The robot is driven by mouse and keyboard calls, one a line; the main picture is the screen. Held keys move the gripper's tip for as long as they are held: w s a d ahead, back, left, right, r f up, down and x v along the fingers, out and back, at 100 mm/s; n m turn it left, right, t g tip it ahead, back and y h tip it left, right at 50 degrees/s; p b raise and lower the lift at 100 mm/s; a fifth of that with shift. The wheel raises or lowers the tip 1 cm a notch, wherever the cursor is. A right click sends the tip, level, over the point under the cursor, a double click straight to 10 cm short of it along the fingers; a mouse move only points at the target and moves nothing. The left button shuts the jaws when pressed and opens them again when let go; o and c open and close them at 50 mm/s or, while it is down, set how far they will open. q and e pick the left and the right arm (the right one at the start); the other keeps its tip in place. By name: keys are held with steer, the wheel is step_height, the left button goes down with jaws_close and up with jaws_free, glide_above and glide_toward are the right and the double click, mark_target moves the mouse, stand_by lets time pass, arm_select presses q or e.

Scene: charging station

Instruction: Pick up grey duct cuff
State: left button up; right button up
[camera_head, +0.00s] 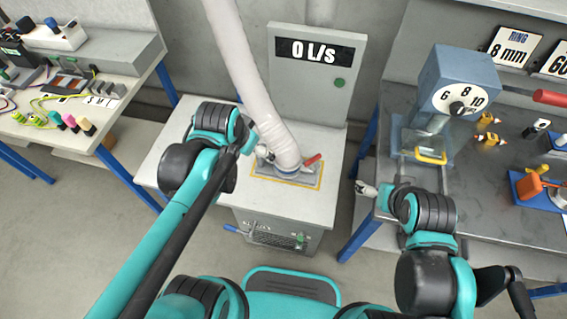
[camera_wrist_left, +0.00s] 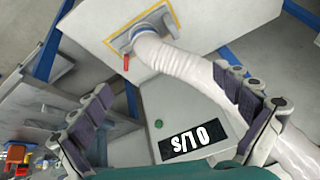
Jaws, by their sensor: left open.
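A ribbed whitish-grey hose (camera_head: 245,75) comes down to a pale grey cuff (camera_head: 288,160) on a port (camera_head: 290,173) framed in yellow on the white bench top. In the left wrist view, the cuff (camera_wrist_left: 145,42) is at the upper middle and the hose (camera_wrist_left: 185,65) runs down to the right. My left gripper (camera_head: 262,152) is just left of the cuff in the head view, partly hidden by its wrist. In its wrist view, the fingers (camera_wrist_left: 163,82) are wide apart and hold nothing. My right gripper (camera_head: 366,188) is at the right bench's edge; its small fingers' opening is unclear.
A red lever (camera_head: 312,160) sticks out beside the port. Behind stands a grey panel reading 0 L/s (camera_head: 316,50) with a green button. A blue-grey dial machine (camera_head: 455,85) stands on the right bench. A left bench (camera_head: 90,100) holds cables and connectors.

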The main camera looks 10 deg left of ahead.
arm_select(q)
steer(key=w+d+f+m+g, duration=0.2)
steer(key=w+f+m, duration=0.25)
steer(key=w, duration=0.35)
steer(key=m+g+b, duration=0.1)
steer(key=m+g, duration=0.2)
steer(key=m, duration=0.6)
glide_above(288, 158)
steer(key=f, duration=1.9)
steer(key=shift+a+f, duration=0.3)
steer(key=shift+a, duration=0.05)
steer(key=shift+m, duration=0.55)
steer(key=f, duration=0.2)
steer(key=f+b, duration=0.1)
steer(key=f, duration=0.2)
steer(key=shift+w+d, duration=0.1)
steer(key=shift+d, duration=0.1)
steer(key=f+b, duration=0.1)
steer(key=f, duration=0.2)
steer(key=f+b, duration=0.1)
steer(key=f, duration=0.1)
steer(key=shift+d+b, duration=0.25)
steer(key=shift+b, duration=0.1)
steer(key=shift+r, duration=0.15)
steer(key=c, duration=1.2)
